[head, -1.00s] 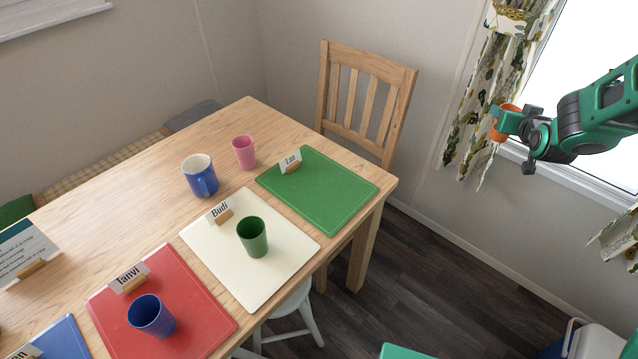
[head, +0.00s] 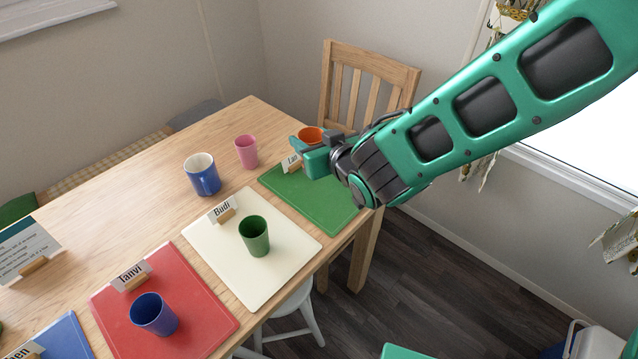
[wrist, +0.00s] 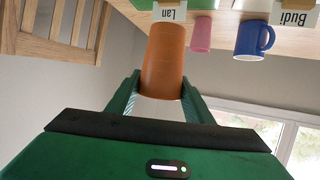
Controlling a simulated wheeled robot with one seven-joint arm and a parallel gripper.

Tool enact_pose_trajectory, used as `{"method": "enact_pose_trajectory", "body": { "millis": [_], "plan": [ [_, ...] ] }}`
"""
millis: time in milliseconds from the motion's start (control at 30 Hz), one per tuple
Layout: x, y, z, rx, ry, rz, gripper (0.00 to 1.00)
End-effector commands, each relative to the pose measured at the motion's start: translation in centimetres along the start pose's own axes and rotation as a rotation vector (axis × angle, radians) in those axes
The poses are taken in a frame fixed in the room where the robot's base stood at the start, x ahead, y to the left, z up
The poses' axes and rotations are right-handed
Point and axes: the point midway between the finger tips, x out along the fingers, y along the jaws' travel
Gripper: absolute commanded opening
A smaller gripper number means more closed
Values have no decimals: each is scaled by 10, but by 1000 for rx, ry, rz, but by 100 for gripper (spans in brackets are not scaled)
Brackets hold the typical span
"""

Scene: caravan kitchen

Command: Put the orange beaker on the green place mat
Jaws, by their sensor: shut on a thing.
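The orange beaker (head: 311,134) is held by my gripper (head: 311,150) over the far part of the green place mat (head: 308,196), near the "Lan" name card (head: 291,162). In the wrist view the orange beaker (wrist: 163,62) sits between the two fingers of my gripper (wrist: 160,98), which are shut on it. The green place mat (wrist: 203,4) shows only as a strip at the top there. My gripper hides the beaker's lower part in the head view, so I cannot tell whether it touches the mat.
A pink beaker (head: 246,151) and a blue mug (head: 202,174) stand left of the green mat. A green beaker (head: 255,236) stands on the cream mat (head: 262,290), and a blue beaker (head: 153,315) on the red mat (head: 205,335). A wooden chair (head: 372,66) stands behind the table.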

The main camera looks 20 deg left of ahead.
Motion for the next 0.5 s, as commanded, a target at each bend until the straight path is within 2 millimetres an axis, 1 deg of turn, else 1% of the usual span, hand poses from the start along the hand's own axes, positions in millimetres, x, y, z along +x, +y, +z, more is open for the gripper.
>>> {"method": "enact_pose_trajectory", "body": {
  "millis": [33,100,200,233,300,367,500],
  "plan": [
    [-3,-22,1,-12,1,-28,25],
    [-7,-42,2,-23,1,-56,25],
    [-11,-61,3,-32,2,-80,25],
    [-11,-64,4,-34,2,-84,25],
    [-11,-66,6,-37,1,-91,25],
    [-10,-61,10,-37,-1,-91,25],
    [-3,-35,23,-34,-1,-88,25]
  ]
}}
